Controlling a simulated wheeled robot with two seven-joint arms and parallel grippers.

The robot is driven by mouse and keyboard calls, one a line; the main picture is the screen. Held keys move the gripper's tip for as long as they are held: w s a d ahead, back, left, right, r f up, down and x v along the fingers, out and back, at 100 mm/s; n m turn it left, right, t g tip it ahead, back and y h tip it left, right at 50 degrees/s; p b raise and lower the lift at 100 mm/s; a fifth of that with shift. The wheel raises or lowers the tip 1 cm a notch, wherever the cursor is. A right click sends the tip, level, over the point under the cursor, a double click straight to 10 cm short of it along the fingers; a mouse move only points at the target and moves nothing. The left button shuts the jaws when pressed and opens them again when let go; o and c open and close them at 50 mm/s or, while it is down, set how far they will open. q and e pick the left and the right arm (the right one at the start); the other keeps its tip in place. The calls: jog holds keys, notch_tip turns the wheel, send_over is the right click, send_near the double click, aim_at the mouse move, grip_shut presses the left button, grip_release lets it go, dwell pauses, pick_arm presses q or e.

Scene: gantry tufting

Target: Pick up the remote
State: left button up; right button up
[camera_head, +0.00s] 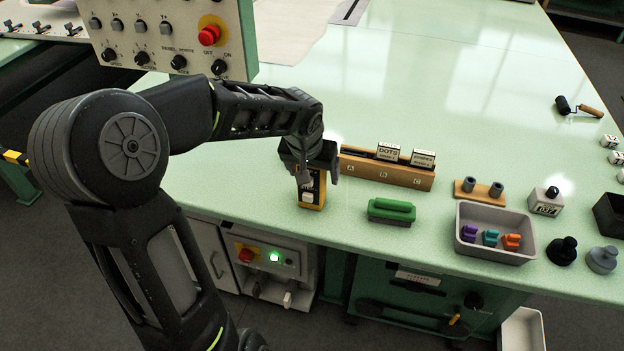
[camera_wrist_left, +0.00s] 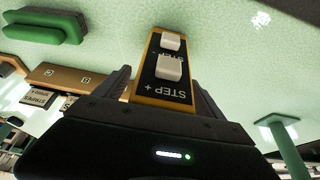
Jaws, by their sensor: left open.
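The remote (camera_head: 312,192) is a yellow box with a black face and white buttons, standing near the table's front edge in the head view. In the left wrist view the remote (camera_wrist_left: 165,85) rises between the two fingers, and its lettering reads STEP. My left gripper (camera_head: 318,174) is over the remote from above, its fingers open on either side of it. The wrist view shows the left gripper (camera_wrist_left: 162,98) with its base close to the remote's near end. I cannot tell whether a finger touches it. My right gripper is not in view.
A green-handled brush (camera_head: 391,209) lies to the right of the remote. Behind is a wooden rack (camera_head: 386,172) with small boxes. A grey tray (camera_head: 496,252) with coloured clips stands further right. A control panel (camera_head: 170,40) stands at upper left. The table's middle is clear.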

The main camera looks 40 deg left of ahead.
pick_arm(q)
jog(key=shift+c, duration=0.2)
dwell(0.4)
grip_shut()
dwell(0.7)
jog(key=shift+r, duration=0.15)
notch_tip(320, 180, up, 10)
jog(key=shift+f, duration=0.1)
dwell(0.4)
dwell(0.4)
